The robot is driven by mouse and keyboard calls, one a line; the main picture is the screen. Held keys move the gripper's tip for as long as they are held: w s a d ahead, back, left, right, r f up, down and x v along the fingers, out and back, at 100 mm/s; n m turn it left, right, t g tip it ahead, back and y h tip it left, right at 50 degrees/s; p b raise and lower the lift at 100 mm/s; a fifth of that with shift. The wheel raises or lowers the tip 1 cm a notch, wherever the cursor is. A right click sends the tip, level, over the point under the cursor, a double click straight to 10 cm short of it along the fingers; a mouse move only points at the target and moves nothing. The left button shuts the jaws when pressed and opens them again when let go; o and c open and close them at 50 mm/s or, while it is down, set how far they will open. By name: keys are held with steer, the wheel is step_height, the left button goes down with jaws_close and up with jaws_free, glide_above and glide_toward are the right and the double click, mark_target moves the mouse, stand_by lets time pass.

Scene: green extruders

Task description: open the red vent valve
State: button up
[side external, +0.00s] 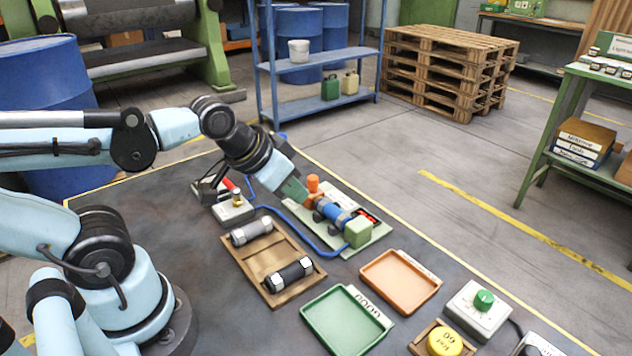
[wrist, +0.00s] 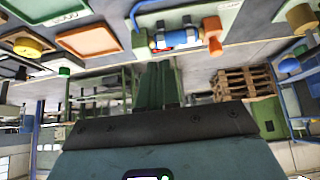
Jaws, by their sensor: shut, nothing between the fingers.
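A red lever (side external: 228,184), which looks like the vent valve's handle, slants up beside a brass fitting on a small grey block (side external: 233,210) in the side view. A blue hose runs from near it to a pale green fixture (side external: 372,240). On the fixture a blue cylinder (side external: 332,211) lies between an orange clamp and a green block (side external: 358,231); the cylinder also shows in the wrist view (wrist: 180,38). My gripper (side external: 301,198) is shut and empty, right of the lever and close by the orange clamp. In the wrist view its green fingers (wrist: 158,70) are together. I cannot make out the lever there.
A green tray (side external: 312,318), an orange tray (side external: 372,281), a green knob box (side external: 479,318) and a yellow button (side external: 444,341) stand front right. The dark table is bare between my arm and the wooden tray.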

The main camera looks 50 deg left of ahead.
steer(key=shift+o, duration=1.1)
steer(key=shift+a, duration=0.1)
steer(key=shift+o, duration=1.2)
steer(key=shift+w+a+r+m, duration=0.15)
steer(key=shift+a+m, duration=0.15)
steer(key=shift+m, duration=0.2)
steer(key=shift+o, duration=1.1)
steer(key=a+r+m+g+y, duration=0.1)
steer(key=a+m+g+y, duration=0.2)
steer(key=a+m, duration=0.5)
steer(key=shift+w+a+m+g, duration=0.2)
steer(key=shift+w+m+g, duration=0.25)
steer(key=shift+g, duration=0.35)
steer(key=m+g+y, duration=0.2)
steer(key=m+g, duration=0.2)
steer(key=m, duration=0.4)
glide_toward(229, 182)
step_height(229, 182, up, 4)
steer(key=w+d, duration=0.2)
steer(key=shift+m+g, duration=0.25)
steer(key=shift+g, duration=0.15)
steer(key=x, duration=1.2)
steer(key=shift+s+a+f, duration=0.25)
steer(key=shift+f, duration=0.05)
jaws_close()
